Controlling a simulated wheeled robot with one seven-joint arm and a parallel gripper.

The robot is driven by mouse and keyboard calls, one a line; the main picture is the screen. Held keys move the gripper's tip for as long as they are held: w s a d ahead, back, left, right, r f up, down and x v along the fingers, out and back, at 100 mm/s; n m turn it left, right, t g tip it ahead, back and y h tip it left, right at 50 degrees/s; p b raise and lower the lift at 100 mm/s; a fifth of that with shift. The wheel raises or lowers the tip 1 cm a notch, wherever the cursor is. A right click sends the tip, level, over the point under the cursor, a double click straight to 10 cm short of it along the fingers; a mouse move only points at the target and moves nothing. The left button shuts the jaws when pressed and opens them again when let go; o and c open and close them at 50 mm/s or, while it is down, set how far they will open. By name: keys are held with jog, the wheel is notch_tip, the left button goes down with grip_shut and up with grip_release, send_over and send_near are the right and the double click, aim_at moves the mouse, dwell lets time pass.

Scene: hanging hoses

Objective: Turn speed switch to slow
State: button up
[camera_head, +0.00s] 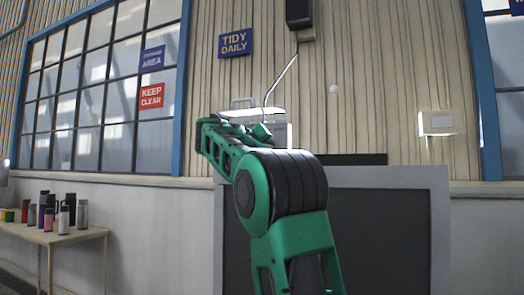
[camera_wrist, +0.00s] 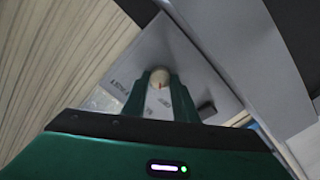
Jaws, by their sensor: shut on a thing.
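In the wrist view, a small round beige knob (camera_wrist: 160,75) with a reddish mark stands on a grey plate (camera_wrist: 168,45) with small print. I cannot read the print well enough to tell the settings. The two green fingers of my gripper (camera_wrist: 160,84) are on either side of the knob and shut on it. In the head view, my green arm reaches up to a pale box (camera_head: 279,131) on the wall and hides most of it. The knob and fingertips cannot be made out there.
A small dark block (camera_wrist: 206,109) sits on the plate, right of my fingers. A thin pipe (camera_head: 281,80) rises from the box to a black unit (camera_head: 298,13). A dark grey-framed panel (camera_head: 381,240) stands below. A table (camera_head: 62,235) with several bottles is at left.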

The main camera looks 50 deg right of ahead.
jog(key=m, duration=0.5)
jog(key=shift+w+f+m, duration=0.1)
jog(key=shift+f+m, duration=0.1)
jog(key=shift+m, duration=0.1)
jog(key=shift+a, duration=0.1)
dwell(0.4)
jog(key=o, duration=1.1)
jog(key=shift+c, duration=0.2)
jog(key=shift+r, duration=0.1)
jog(key=v, duration=1)
jog(key=shift+a, duration=0.3)
